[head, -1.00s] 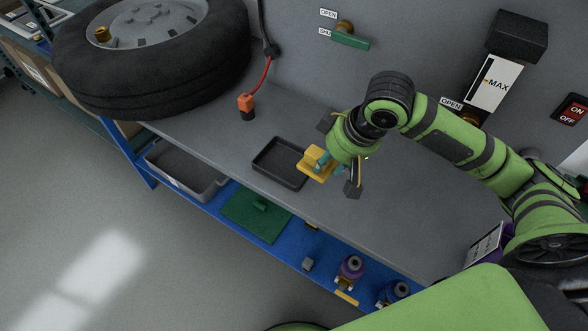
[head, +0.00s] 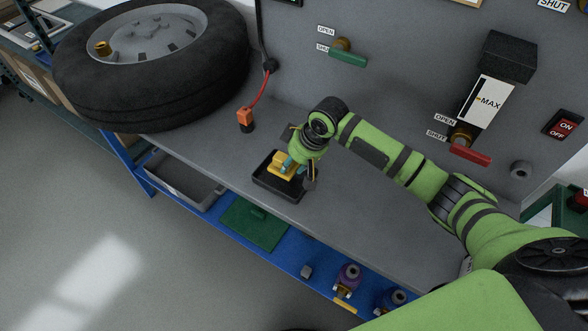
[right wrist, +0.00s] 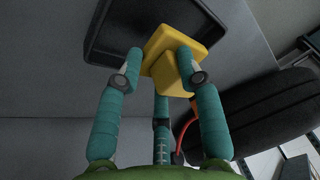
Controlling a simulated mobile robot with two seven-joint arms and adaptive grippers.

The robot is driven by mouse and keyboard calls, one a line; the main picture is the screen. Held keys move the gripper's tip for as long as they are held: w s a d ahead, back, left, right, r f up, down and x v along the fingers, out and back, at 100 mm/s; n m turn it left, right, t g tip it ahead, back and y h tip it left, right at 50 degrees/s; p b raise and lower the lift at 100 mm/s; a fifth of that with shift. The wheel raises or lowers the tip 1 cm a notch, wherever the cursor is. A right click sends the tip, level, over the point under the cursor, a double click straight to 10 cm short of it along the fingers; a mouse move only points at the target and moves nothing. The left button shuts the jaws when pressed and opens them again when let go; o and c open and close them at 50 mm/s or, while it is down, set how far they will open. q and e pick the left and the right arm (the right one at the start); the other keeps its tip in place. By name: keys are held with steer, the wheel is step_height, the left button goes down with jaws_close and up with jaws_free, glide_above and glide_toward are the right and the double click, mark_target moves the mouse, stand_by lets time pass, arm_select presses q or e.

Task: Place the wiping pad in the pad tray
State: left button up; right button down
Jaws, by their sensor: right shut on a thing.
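The yellow wiping pad (head: 276,167) with its block-shaped grip is held by my right gripper (head: 290,163). In the right wrist view, the teal fingers close around the grip of the pad (right wrist: 182,72). The pad tray (head: 276,187) is black, shallow and rectangular, on the grey worktop. In the head view the pad is over the tray's area. In the right wrist view it overlaps the edge of the tray (right wrist: 110,30); I cannot tell whether it touches the tray floor. My left gripper is not in view.
A large tyre (head: 150,100) lies on the worktop at the left. An orange-and-black plug (head: 245,118) on a red cable stands behind the tray. A green-handled valve (head: 345,55) and a red-handled valve (head: 468,150) are on the wall. The worktop right of the tray is clear.

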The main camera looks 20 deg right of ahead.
mark_target(295, 170)
steer(key=shift+s+f+p, duration=0.1)
steer(key=shift+f+p, duration=0.3)
steer(key=shift+f, duration=1.45)
steer(key=c, duration=0.8)
jaws_free()
steer(key=shift+f, duration=0.1)
steer(key=shift+d+r, duration=0.2)
steer(key=shift+r, duration=0.25)
steer(key=b+v, duration=0.1)
steer(key=v, duration=1)
steer(key=shift+s+r, duration=0.15)
steer(key=shift+r, duration=0.05)
